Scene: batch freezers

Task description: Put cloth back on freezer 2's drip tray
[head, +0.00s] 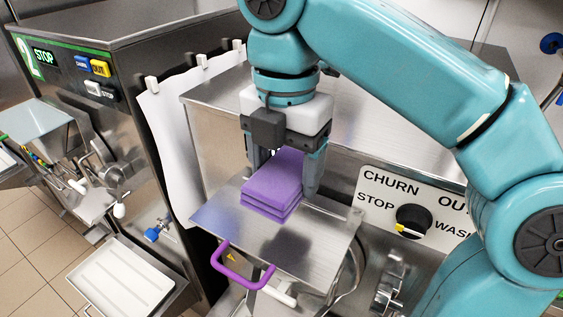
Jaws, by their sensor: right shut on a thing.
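A folded purple cloth (272,184) sits between the fingers of my right gripper (285,181), which is shut on it. The cloth is just over or on a steel lid with a purple handle, on the nearer machine; I cannot tell if it touches. Freezer 2 (120,130), with a green 2 on its panel, stands at the left. Its drip tray (168,284) is a steel tray with a white ribbed insert at the lower left, with no cloth on it. My left gripper is not in view.
The steel lid (318,236) has a purple loop handle (232,270) at its front. A CHURN/STOP/WASH dial (414,221) is at the right. A white sheet (165,130) hangs between the machines. A blue-handled tap (154,234) sticks out above the drip tray.

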